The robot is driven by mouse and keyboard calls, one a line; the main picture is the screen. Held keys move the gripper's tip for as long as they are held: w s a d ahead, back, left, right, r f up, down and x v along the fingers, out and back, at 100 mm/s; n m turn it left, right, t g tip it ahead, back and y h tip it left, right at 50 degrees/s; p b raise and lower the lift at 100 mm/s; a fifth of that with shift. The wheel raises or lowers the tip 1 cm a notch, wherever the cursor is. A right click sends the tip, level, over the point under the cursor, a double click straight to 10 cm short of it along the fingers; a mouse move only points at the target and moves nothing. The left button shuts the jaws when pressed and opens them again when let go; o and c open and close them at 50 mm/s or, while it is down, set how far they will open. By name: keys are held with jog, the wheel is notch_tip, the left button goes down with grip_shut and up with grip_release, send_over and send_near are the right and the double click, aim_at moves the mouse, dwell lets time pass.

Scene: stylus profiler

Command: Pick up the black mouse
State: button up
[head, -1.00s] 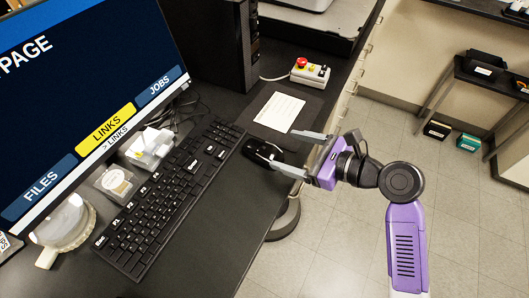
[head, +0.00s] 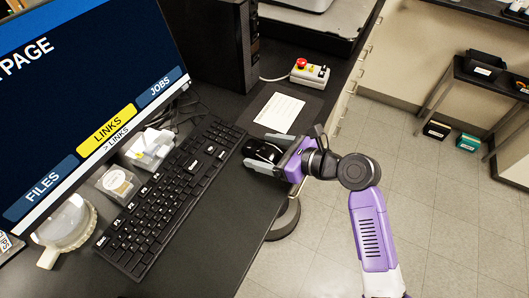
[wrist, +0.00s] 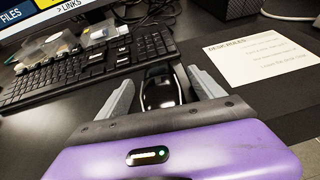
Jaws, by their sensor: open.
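The black mouse (head: 263,151) sits on the dark desk, just right of the keyboard, in the head view. It also shows in the wrist view (wrist: 159,90), lying between the two grey fingers. My gripper (head: 257,151) is open, with one finger on each side of the mouse. In the wrist view my gripper (wrist: 158,88) has a small gap between the fingers and the mouse. The near end of the mouse is hidden by the gripper body.
The black keyboard (head: 170,195) lies just left of the mouse. A white paper sheet (head: 280,112) lies flat behind it. A control box with a red button (head: 309,73) stands farther back. The monitor (head: 90,90) is at the left. The desk's right edge is close to the mouse.

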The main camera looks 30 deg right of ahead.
jog(key=c, duration=1.5)
jog(key=shift+r, duration=0.1)
